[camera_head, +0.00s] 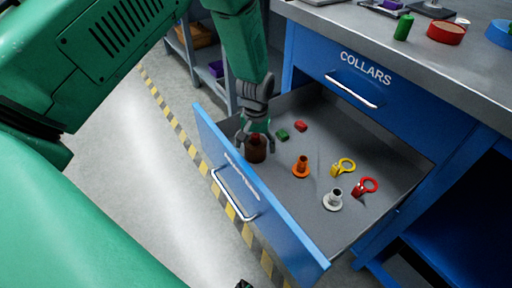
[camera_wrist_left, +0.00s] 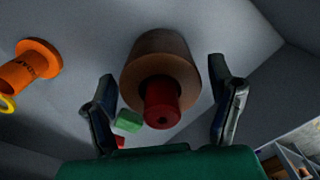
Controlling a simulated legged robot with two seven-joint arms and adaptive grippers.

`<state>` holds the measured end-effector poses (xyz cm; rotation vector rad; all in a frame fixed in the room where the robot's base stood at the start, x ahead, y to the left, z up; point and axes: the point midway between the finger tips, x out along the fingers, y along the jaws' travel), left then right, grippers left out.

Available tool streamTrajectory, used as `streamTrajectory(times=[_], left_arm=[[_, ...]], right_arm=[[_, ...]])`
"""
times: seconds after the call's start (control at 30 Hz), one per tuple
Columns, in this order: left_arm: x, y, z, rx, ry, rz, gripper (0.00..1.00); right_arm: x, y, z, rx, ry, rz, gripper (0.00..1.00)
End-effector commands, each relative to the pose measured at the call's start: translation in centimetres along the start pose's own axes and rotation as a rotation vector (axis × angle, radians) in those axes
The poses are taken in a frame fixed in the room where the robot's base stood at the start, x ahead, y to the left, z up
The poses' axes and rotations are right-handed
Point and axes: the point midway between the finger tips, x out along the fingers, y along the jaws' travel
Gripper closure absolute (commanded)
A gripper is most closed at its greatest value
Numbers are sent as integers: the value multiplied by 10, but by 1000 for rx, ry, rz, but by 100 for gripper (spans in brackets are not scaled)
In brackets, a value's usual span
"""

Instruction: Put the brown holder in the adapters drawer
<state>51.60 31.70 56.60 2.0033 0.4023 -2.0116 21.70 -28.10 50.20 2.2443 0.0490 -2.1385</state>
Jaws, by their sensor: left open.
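The brown holder (camera_head: 256,154) is inside the open blue drawer (camera_head: 330,225), near its front left corner. Lettering on the drawer front is too slanted to read surely. In the left wrist view the holder (camera_wrist_left: 150,52) is a brown cylinder with a narrower red part facing the camera. My left gripper (camera_head: 256,142) is over the holder in the drawer, fingers pointing down. In the wrist view the open gripper (camera_wrist_left: 161,72) has a finger on each side of the holder, with visible gaps. My right gripper is not in view.
The drawer also holds an orange flanged piece (camera_head: 301,167), a grey one (camera_head: 333,200), yellow (camera_head: 343,167) and red (camera_head: 366,187) ringed pieces, and small green (camera_head: 282,134) and red (camera_head: 301,126) pieces. A shut COLLARS drawer (camera_head: 350,80) is above, under the worktop (camera_head: 390,32).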

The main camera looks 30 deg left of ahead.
Motion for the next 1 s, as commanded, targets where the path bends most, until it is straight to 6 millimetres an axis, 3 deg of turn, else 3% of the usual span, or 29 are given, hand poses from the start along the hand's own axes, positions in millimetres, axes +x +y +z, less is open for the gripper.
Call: streamTrajectory(times=[0.03,0.2,0.4,0.6,1.0], left_arm=[[-16,0,-1,0,3,1,24],[-54,0,-1,0,3,1,24],[-87,0,-1,0,2,0,24],[-100,0,0,0,1,0,24],[-100,0,0,0,1,0,24]], right_arm=[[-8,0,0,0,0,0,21],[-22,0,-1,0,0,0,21],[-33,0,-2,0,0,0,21],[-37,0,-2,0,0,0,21],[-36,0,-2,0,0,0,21]])
